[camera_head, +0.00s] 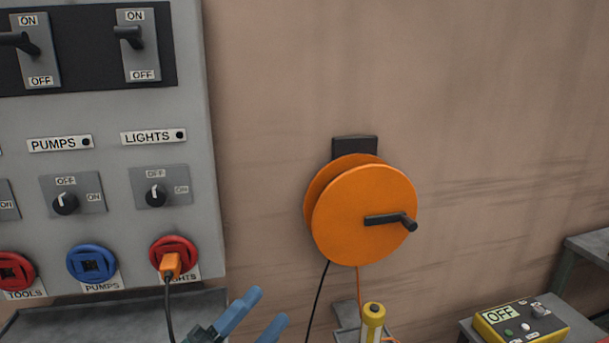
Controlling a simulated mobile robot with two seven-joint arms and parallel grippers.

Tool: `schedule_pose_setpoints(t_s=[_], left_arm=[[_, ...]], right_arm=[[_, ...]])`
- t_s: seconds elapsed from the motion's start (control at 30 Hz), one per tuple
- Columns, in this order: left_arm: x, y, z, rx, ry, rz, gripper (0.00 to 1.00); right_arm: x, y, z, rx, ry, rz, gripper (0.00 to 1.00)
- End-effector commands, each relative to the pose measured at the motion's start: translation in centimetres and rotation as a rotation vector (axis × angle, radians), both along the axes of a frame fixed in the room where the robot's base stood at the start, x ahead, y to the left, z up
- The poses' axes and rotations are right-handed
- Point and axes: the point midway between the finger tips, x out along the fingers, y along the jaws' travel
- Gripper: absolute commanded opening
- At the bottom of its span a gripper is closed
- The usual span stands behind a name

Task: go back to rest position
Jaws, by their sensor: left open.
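My left gripper (268,306) shows at the bottom of the head view, just left of centre. Its two blue fingers are apart and nothing shows between them. It is in front of the wall, right of an orange plug (170,266) and below left of an orange cable reel (364,214). The gripper appears apart from both. The rest of the left arm is mostly cut off by the bottom edge. My right gripper is not in view.
A grey switch panel (215,200) fills the left side; the orange plug sits in its red LIGHTS socket (188,247). The reel hangs on the wall. A yellow-and-white cylindrical item (373,322) and a yellow box reading OFF (522,325) are lower right. The upper right wall is bare.

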Motion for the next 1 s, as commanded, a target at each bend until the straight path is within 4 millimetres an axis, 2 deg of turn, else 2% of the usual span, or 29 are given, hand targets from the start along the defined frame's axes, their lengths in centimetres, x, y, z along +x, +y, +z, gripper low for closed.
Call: schedule_pose_setpoints(t_s=[0.03,0.1,0.2,0.3,0.4,0.5,0.6,1.0], left_arm=[[0.4,1.4,-3.7,-0.105,0.234,0.047,0.56],[0.2,3.2,-8.8,-0.244,0.522,0.111,0.56],[-1.8,5.3,-15.8,-0.424,0.877,0.204,0.56],[-5.0,6.7,-21.6,-0.575,1.158,0.295,0.56],[-8.3,7.5,-25.7,-0.692,1.362,0.372,0.56],[-10.7,7.9,-28.0,-0.768,1.485,0.425,0.56],[-11.9,8.1,-29.1,-0.804,1.545,0.452,0.56],[-12.2,8.1,-29.4,-0.81,1.557,0.457,0.56]], right_arm=[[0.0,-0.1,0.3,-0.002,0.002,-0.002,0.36],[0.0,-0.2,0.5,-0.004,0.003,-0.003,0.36],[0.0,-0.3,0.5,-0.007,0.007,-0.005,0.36],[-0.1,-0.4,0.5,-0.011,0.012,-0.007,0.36],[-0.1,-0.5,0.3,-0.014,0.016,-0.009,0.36],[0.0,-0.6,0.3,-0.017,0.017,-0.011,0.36],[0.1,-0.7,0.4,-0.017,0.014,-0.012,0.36],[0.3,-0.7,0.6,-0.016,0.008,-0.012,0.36]])
